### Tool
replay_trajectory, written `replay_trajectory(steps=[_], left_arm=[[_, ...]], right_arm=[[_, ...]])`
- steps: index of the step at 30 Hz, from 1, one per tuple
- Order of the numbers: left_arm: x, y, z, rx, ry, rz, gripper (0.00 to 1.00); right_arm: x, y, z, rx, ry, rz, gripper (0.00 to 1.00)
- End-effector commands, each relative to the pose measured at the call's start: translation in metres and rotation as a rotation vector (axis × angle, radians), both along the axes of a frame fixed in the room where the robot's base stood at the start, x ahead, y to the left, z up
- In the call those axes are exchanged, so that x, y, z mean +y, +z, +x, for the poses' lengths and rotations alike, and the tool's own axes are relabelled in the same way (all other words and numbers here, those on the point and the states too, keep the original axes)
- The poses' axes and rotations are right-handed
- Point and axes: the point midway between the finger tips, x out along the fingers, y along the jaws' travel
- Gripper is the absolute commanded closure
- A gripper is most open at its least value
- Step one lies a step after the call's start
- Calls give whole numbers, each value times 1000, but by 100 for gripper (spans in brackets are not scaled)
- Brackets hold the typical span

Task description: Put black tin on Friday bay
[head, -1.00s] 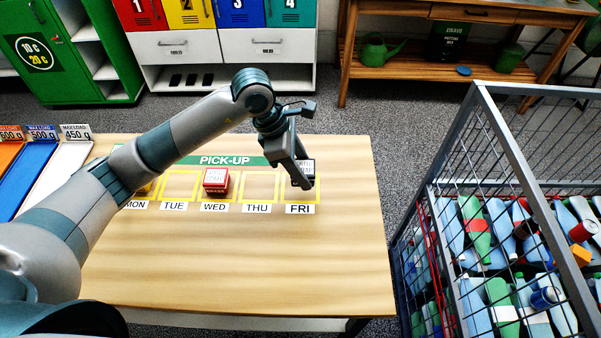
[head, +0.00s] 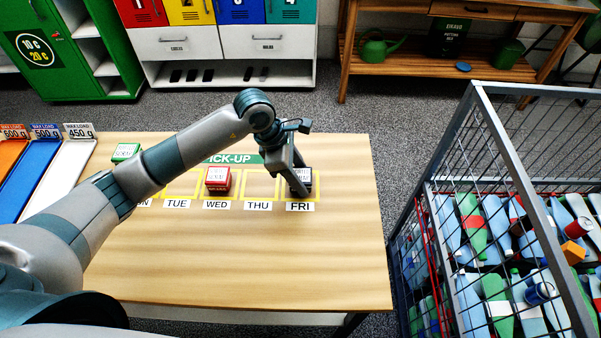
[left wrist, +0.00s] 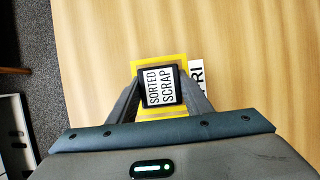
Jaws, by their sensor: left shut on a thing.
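The black tin (head: 306,178) has a white label that reads "SORTED SCRAP" in the left wrist view (left wrist: 160,87). It is at the Friday bay, a yellow outline (left wrist: 175,67) beside the "FRI" label (head: 300,207). In the left wrist view the tin lies within the outline. My left gripper (head: 299,190) points down over the bay and is shut on the tin, a finger on each side. The gripper hides part of the tin in the head view. Whether the tin touches the table is hard to tell. My right gripper is not in view.
A red tin (head: 217,180) sits in the Wednesday bay. A green tin (head: 126,152) stands at the table's back left near the coloured trays (head: 66,165). The Thursday bay (head: 261,184) is empty, and the table front is clear. A wire cage of bottles (head: 480,190) stands right.

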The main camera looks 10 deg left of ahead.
Motion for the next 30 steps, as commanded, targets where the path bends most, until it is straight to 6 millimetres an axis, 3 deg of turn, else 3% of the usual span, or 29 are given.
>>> replay_trajectory(steps=[10, 11, 12, 13, 27, 30], left_arm=[[0, -4, 0, -1, 0, 0, 82], [0, -3, 0, 0, 0, 0, 48], [0, -3, 0, 0, 0, 0, 38], [0, -3, 0, 0, 0, 0, 36], [0, 2, 0, 0, 0, 0, 36], [4, 7, 0, -3, 1, 0, 36]], right_arm=[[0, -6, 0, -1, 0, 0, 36], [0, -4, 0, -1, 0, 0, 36], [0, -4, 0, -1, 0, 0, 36], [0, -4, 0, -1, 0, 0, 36], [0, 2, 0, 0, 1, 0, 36], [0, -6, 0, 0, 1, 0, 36]])
